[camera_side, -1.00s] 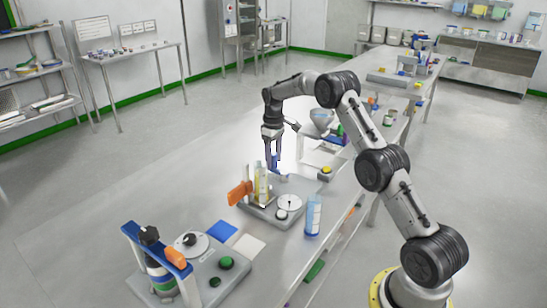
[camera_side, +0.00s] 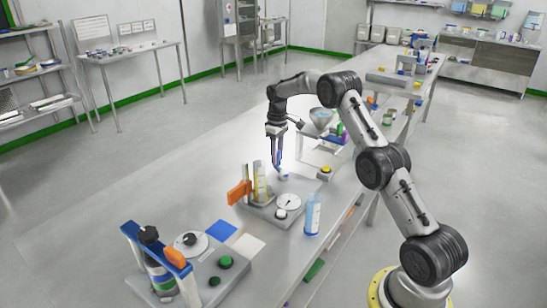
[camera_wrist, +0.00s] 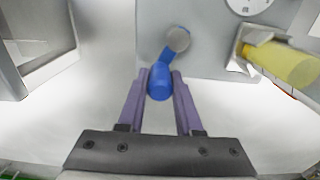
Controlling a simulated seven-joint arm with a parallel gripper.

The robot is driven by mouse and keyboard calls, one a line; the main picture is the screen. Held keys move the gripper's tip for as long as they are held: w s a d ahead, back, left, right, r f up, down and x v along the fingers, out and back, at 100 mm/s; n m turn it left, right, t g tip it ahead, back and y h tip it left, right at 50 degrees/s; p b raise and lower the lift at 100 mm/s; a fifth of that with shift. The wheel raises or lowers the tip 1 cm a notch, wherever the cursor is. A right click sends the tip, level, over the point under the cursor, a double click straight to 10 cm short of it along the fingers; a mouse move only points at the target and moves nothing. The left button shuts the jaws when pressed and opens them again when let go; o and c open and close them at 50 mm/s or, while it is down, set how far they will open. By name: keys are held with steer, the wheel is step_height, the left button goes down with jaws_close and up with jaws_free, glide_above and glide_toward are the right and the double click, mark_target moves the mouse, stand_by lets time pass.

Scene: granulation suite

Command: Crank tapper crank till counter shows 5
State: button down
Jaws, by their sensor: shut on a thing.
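The tapper has a grey base (camera_side: 262,212), with a clear cylinder of yellow material (camera_side: 259,186) standing on it and a white round dial (camera_side: 288,203) at the front. Part of the dial (camera_wrist: 248,3) shows at the top of the wrist view, but its reading is too small to tell. The blue crank (camera_wrist: 160,78) sticks out from the base edge, its arm running to a grey hub (camera_wrist: 177,39). My gripper (camera_wrist: 160,75) is shut on the blue crank handle, one purple finger on each side. In the side view my gripper (camera_side: 278,168) is at the far end of the base.
An orange piece (camera_side: 239,192) sits beside the cylinder. A blue-labelled bottle (camera_side: 312,214) stands right of the base. Nearer are a blue-framed device (camera_side: 160,262) and blue and white pads (camera_side: 222,233). A funnel stand (camera_side: 322,120) is behind my gripper. The bench left of the tapper is clear.

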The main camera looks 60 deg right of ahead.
steer(key=shift+s+d, duration=0.15)
steer(key=shift+d, duration=0.1)
steer(key=shift+s+d, duration=0.75)
steer(key=shift+s, duration=0.15)
steer(key=shift+s+d, duration=0.1)
steer(key=shift+s, duration=1.2)
